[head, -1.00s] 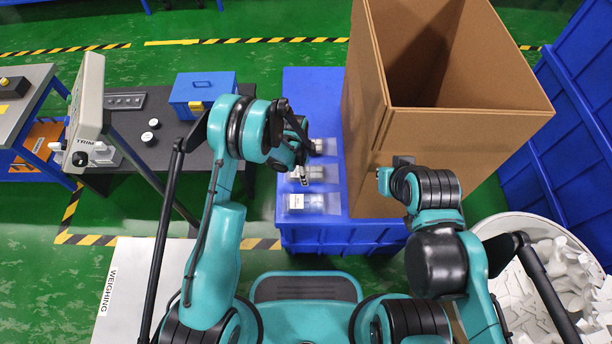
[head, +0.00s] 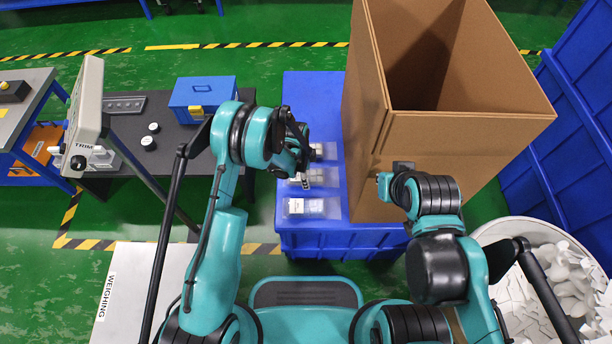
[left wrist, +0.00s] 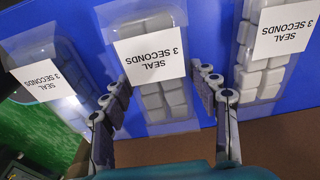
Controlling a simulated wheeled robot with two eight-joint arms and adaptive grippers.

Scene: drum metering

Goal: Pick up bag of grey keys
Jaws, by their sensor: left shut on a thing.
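Three clear bags with white "SEAL 3 SECONDS" labels lie in a row on the blue surface. The middle bag (left wrist: 164,97) holds light grey keys and sits between the fingers of my left gripper (left wrist: 165,105), which is shut on it. In the head view my left gripper (head: 303,179) is over the middle bag and partly covers it. The front bag (head: 322,207) is uncovered; it is at the left of the left wrist view. The back bag (head: 328,151) is partly hidden by my left arm. My right gripper (head: 383,182) is by the cardboard box, its fingers unclear.
A tall open cardboard box (head: 440,135) stands right beside the bags on the blue surface (head: 310,90). A dark table with a blue case (head: 202,92) is at left, near the weighing plate (head: 135,280). A bin of white pieces (head: 560,270) is at right.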

